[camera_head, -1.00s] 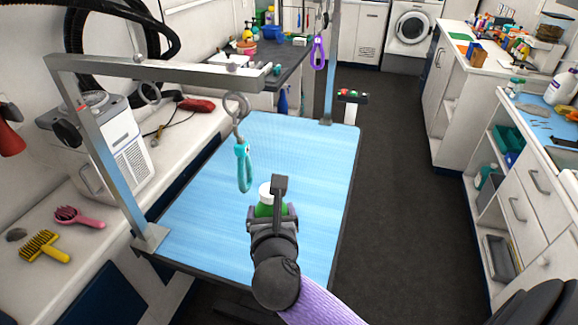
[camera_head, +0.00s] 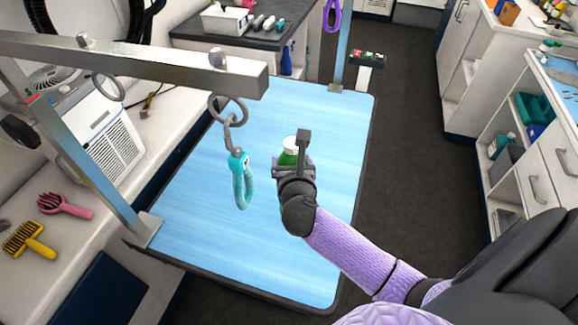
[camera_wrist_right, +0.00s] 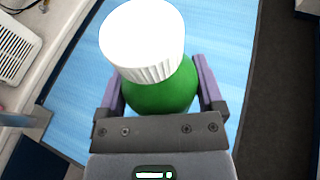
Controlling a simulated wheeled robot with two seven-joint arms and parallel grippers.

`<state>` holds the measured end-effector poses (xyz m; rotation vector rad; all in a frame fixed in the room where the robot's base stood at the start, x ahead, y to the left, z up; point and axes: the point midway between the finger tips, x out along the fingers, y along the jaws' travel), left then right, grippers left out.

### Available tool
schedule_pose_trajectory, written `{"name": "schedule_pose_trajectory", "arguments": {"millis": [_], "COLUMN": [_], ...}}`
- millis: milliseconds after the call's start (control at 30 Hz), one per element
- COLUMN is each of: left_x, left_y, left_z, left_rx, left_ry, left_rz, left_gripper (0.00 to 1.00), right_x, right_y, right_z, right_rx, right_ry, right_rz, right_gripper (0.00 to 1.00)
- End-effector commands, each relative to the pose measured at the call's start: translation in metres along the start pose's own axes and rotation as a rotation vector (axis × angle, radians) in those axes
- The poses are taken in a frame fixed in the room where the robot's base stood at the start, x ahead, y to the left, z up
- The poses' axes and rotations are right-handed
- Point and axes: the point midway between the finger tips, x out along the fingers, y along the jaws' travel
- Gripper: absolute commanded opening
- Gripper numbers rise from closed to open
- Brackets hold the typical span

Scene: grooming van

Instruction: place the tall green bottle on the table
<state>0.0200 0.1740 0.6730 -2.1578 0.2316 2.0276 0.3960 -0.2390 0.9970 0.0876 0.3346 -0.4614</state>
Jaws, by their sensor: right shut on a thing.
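The green bottle (camera_head: 287,158) with a white cap is in my right gripper (camera_head: 296,168), over the blue-topped table (camera_head: 215,240). In the right wrist view the bottle (camera_wrist_right: 160,85) stands between the two purple fingers of my right gripper (camera_wrist_right: 155,88), which are shut on it. Its cap points up toward the camera, and its lower part is hidden by the gripper. I cannot tell whether its base touches the table. The blue surface (camera_wrist_right: 240,40) shows around it. My left gripper is not in view.
A metal grooming arm (camera_head: 150,58) spans the table's left side, with a teal loop (camera_head: 241,180) hanging left of the bottle. A pink brush (camera_head: 64,205) and yellow brush (camera_head: 28,241) lie on the left counter. The table's front and right areas are clear.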

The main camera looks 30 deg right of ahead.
Motion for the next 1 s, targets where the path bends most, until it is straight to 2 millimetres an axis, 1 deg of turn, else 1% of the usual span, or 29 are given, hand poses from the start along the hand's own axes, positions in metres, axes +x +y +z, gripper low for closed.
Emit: {"name": "schedule_pose_trajectory", "arguments": {"millis": [100, 200, 267, 467, 600, 633, 667, 700, 933, 1000], "left_x": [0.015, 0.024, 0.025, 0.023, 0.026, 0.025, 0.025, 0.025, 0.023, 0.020], "left_y": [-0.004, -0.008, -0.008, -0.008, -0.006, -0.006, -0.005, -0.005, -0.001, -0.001], "left_z": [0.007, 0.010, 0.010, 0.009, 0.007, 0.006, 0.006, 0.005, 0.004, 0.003], "left_rx": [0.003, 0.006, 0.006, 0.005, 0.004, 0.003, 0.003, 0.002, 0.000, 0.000], "left_ry": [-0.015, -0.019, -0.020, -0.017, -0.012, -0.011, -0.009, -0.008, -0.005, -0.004], "left_rz": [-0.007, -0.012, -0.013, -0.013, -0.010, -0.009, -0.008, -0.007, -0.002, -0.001], "left_gripper": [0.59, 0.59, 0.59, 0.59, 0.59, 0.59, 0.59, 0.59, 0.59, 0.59], "right_x": [0.009, 0.015, 0.016, 0.015, 0.017, 0.017, 0.016, 0.016, 0.015, 0.010], "right_y": [-0.001, -0.001, -0.001, -0.001, -0.001, -0.001, -0.001, -0.001, -0.001, 0.000], "right_z": [-0.024, -0.040, -0.044, -0.041, -0.045, -0.045, -0.045, -0.045, -0.042, -0.041], "right_rx": [-0.002, -0.002, -0.002, 0.000, 0.001, 0.000, 0.000, 0.000, 0.000, 0.000], "right_ry": [-0.001, -0.002, -0.002, -0.004, -0.003, -0.002, -0.002, -0.002, -0.003, -0.001], "right_rz": [-0.002, -0.001, -0.001, 0.000, -0.001, -0.001, -0.001, -0.001, -0.001, 0.001], "right_gripper": [0.00, 0.00, 0.00, 0.00, 0.00, 0.90, 0.97, 1.00, 1.00, 1.00]}}
